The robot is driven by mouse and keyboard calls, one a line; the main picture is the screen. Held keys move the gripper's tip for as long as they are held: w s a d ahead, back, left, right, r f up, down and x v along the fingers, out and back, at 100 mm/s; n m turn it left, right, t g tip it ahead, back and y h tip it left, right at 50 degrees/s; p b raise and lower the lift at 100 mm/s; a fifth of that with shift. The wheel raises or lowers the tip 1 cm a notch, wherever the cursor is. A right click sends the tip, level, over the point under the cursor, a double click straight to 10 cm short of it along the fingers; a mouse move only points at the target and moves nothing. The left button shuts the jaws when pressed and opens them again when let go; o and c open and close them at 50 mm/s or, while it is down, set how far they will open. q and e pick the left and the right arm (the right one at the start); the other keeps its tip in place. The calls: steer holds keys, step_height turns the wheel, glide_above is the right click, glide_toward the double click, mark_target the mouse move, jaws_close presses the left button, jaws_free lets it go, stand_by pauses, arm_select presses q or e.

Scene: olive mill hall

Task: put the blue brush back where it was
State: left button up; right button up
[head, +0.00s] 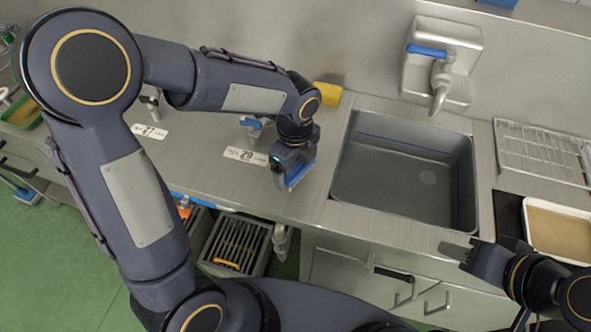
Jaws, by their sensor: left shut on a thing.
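My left gripper (290,178) is over the steel counter, left of the sink and just right of the label marked 29. My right gripper (458,250) is in front of the sink's right front corner, away from the brush. Its jaw opening is not clear from this angle.
The empty sink (400,175) has a blue-levered tap (430,60) behind it. A yellow block (327,95) sits at the back. Labels 29 (246,155) and 27 (149,131) lie on the counter. A small blue-topped fitting (252,124) stands behind label 29. A wire rack (545,150) and tray (560,230) are right.

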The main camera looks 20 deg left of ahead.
arm_select(q)
steer(key=shift+f, duration=1.1)
steer(key=shift+f, duration=0.15)
steer(key=o, duration=0.9)
steer(key=shift+c, duration=0.2)
